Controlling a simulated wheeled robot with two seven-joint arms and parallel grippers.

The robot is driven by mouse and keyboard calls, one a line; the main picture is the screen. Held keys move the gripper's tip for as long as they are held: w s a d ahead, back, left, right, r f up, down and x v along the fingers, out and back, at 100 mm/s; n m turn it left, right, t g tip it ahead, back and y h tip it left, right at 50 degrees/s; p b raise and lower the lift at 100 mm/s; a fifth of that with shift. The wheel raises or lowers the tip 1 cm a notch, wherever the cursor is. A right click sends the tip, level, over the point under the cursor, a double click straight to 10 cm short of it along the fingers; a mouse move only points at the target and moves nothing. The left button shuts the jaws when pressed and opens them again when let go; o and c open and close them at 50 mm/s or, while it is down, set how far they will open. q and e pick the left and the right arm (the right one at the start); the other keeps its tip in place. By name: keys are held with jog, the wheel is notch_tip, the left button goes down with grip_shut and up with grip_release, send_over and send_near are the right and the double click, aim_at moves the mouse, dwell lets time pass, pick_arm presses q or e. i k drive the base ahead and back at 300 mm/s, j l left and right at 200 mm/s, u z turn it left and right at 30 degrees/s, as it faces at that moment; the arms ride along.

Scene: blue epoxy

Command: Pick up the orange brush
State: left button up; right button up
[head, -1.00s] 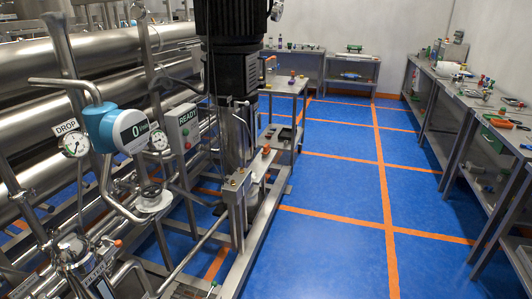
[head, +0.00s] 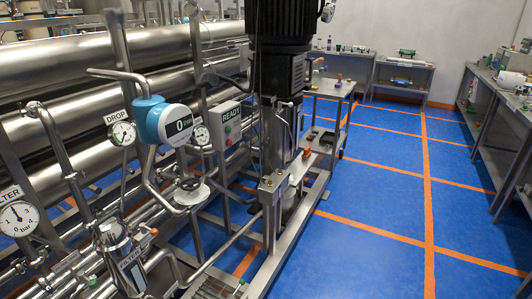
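I cannot make out an orange brush for certain in the head view. A small orange-red object (head: 307,153) sits on the pump skid beside the black motor, too small to identify. Another small item with orange and purple (head: 339,81) sits on the steel table (head: 325,90) behind the motor, also unclear. Neither of my grippers is in view.
Steel pipes (head: 60,70), gauges (head: 122,133) and a black motor (head: 285,45) on a skid fill the left and middle. Steel benches with small items stand at the back (head: 400,68) and right (head: 510,100). Blue floor (head: 380,205) with orange lines is open between.

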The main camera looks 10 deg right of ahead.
aim_at(307, 154)
jog(key=i+l+u, duration=0.3)
jog(key=u, duration=0.2)
jog(key=i+l+u, duration=0.2)
jog(key=l+u, duration=0.25)
jog(key=i+l+u, duration=0.1)
jog(key=l, duration=0.5)
jog(key=i+l+u, duration=0.15)
jog(key=l, duration=0.45)
jog(key=i+l+u, duration=0.1)
jog(key=l, duration=0.55)
jog(key=i+l+u, duration=0.1)
jog(key=l, duration=0.5)
jog(key=i+l+u, duration=0.15)
jog(key=l, duration=0.5)
jog(key=i+l, duration=0.1)
jog(key=l, duration=0.55)
jog(key=i+l, duration=0.1)
jog(key=l, duration=0.5)
